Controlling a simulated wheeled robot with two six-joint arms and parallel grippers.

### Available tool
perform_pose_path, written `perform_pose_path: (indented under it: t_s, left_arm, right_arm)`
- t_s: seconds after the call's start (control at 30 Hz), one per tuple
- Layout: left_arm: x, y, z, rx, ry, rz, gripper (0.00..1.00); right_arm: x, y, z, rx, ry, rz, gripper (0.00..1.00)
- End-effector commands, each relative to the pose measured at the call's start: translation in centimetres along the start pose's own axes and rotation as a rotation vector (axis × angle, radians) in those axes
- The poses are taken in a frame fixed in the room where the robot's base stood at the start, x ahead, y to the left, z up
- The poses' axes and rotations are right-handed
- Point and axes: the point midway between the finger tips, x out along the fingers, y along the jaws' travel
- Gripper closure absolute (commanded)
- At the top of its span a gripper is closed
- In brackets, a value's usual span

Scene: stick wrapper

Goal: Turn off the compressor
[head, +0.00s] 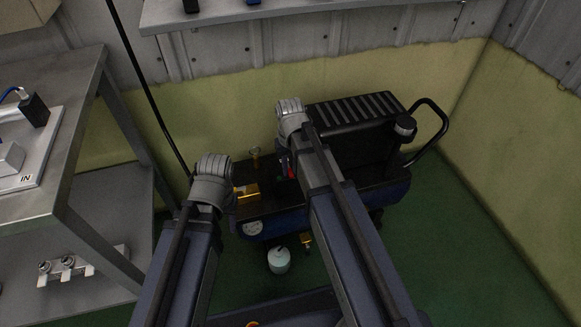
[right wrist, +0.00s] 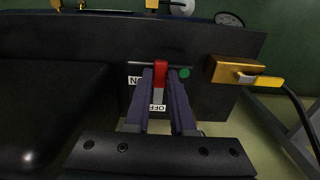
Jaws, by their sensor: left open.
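The compressor (head: 268,205) is a dark unit on the green floor. In the right wrist view its dark panel (right wrist: 113,100) shows a red switch handle (right wrist: 161,72), upside-down ON and OFF labels and a green lamp (right wrist: 184,73). The handle stands straight up in that view, in line with the OFF label (right wrist: 157,107). My right gripper (right wrist: 161,90) has a finger close against each side of the handle and looks shut on it. In the head view its wrist hides most of the switch. My left gripper (head: 228,195) is left of it, over the compressor's near left end, fingers mostly hidden.
A brass fitting with a yellow lever (right wrist: 262,80) and a hose sits right of the switch in the right wrist view. A metal shelf table (head: 75,215) stands at the left, a wall shelf (head: 300,12) above. A black push handle (head: 440,125) is at right. Green floor is free at right.

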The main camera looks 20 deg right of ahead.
Motion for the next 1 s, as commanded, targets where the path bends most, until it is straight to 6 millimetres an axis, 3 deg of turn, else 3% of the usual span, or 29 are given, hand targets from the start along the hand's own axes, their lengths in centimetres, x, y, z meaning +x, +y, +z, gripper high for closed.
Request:
perform_pose_path:
  t_s: [0.03,0.27,0.67,1.0]
  left_arm:
    - [0.0,0.0,0.0,0.0,0.0,0.0,0.5]
    - [0.0,0.0,0.0,0.0,0.0,0.0,0.5]
    - [-0.5,-0.1,0.0,-0.001,0.0,0.0,0.5]
    - [-4.2,-0.5,0.3,-0.006,-0.002,-0.003,0.5]
  right_arm:
    - [0.0,-0.1,0.0,0.0,0.0,-0.001,0.72]
    - [0.0,0.0,0.0,-0.001,0.0,-0.001,0.47]
    - [-0.5,0.0,0.0,-0.002,0.0,-0.001,0.47]
    - [-4.2,0.0,0.0,-0.002,0.0,-0.001,0.47]
